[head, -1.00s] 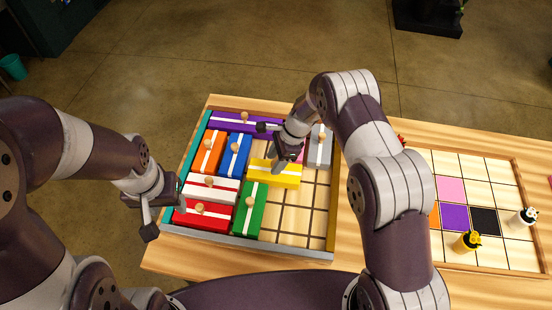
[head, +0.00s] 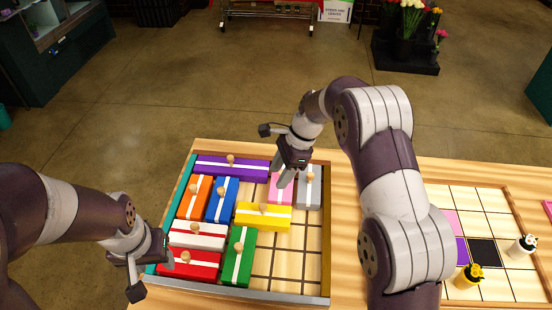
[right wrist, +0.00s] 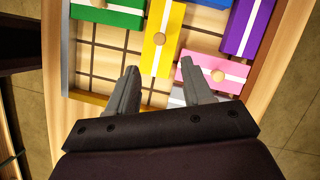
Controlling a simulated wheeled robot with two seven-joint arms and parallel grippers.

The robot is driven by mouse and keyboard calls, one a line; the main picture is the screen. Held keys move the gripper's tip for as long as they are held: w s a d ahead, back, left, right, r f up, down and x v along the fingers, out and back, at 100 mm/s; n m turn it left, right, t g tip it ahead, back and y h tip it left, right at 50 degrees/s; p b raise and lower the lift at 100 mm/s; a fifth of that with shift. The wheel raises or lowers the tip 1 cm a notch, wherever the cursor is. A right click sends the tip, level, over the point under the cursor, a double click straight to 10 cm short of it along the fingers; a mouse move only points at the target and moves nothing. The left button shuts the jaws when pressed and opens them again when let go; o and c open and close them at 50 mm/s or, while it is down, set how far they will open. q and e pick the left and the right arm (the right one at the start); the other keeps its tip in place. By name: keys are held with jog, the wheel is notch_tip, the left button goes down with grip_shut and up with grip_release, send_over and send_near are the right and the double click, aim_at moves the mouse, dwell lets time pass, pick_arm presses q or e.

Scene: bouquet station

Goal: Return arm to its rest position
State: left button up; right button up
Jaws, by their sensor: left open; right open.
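My right gripper (head: 287,176) is open and empty above the sliding-block tray (head: 325,262), over its far right part near the pink block (head: 280,194). In the right wrist view its two fingers (right wrist: 160,88) are spread apart, with the yellow block (right wrist: 165,30) and the pink block (right wrist: 222,76) beyond them. My left gripper (head: 152,272) is open at the tray's near left corner, close to the red block (head: 188,266). It appears empty. My right forearm hides part of the table between the tray and the grid board.
Purple (head: 215,166), orange (head: 193,204), blue (head: 221,200), white (head: 197,236), green (head: 240,256) and grey (head: 309,190) knobbed blocks fill much of the tray. Its near right cells are bare. A grid board (head: 505,195) with small flower pots lies at the right.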

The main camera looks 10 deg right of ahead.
jog(key=s+d+r+n+t+h+b, duration=0.1)
jog(key=s+d+n+h, duration=0.1)
jog(key=s+n, duration=0.6)
jog(key=s+d+r+n+h+b, duration=0.1)
jog(key=s+d+n+h, duration=0.1)
jog(key=s+d+n, duration=0.3)
jog(key=s+n, duration=0.4)
jog(key=s, duration=0.5)
jog(key=shift+d+t+h, duration=0.2)
jog(key=shift+t+h, duration=0.1)
jog(key=shift+t, duration=0.1)
jog(key=shift+s, duration=0.2)
jog(key=shift+w, duration=0.15)
